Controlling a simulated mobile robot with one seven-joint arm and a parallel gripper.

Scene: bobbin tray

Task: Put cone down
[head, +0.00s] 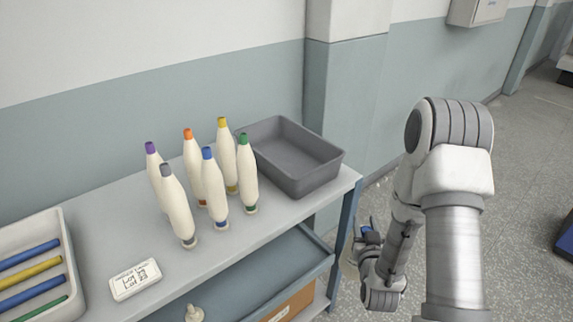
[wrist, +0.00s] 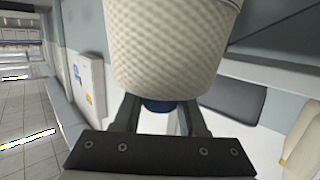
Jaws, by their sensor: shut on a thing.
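A large cream cone (wrist: 172,45) with a textured surface fills the upper middle of the wrist view, with a dark blue end (wrist: 160,105) between the fingers. My gripper (wrist: 163,118) is shut on it near that end. In the head view my gripper (head: 368,242) is beyond the right end of the table, low beside it. The held cone is mostly hidden there; a small blue patch shows at the gripper. Several cream cones (head: 178,208) with coloured tips stand upright on the table, apart from my gripper.
An empty grey tray (head: 338,160) sits at the table's (head: 105,225) back right corner. A white tray (head: 78,262) with coloured rods and a white label card (head: 135,279) are at the left. A lower shelf (head: 240,292) holds a cardboard box (head: 290,304). The front right tabletop is clear.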

